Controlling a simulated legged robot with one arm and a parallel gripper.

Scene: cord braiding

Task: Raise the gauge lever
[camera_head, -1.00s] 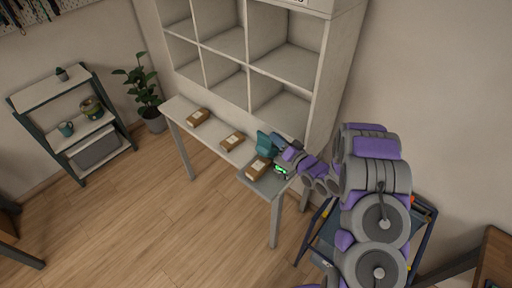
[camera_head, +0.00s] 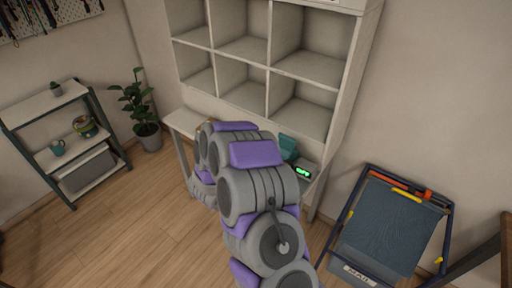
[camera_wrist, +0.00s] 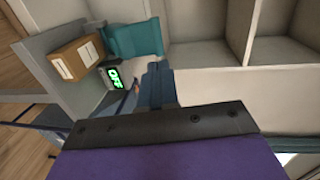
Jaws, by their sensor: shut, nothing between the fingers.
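A small dark device with a lit green display (camera_head: 302,172) sits at the right end of the narrow white table. The display also shows in the wrist view (camera_wrist: 115,77), left of my fingers. A teal piece (camera_head: 287,146) stands behind it, and in the wrist view (camera_wrist: 135,40) it is broad and upright. I cannot make out which part is the gauge lever. My gripper (camera_wrist: 158,68) is shut and empty, with its fingertips to the right of the display and below the teal piece in the wrist view. In the head view my arm hides the gripper.
A brown box (camera_wrist: 76,57) with a white label lies beside the display. A white cubby shelf (camera_head: 340,90) rises behind the table. A blue-framed cart with a grey bag (camera_head: 385,230) stands at right. Wooden floor (camera_head: 110,235) is free at left.

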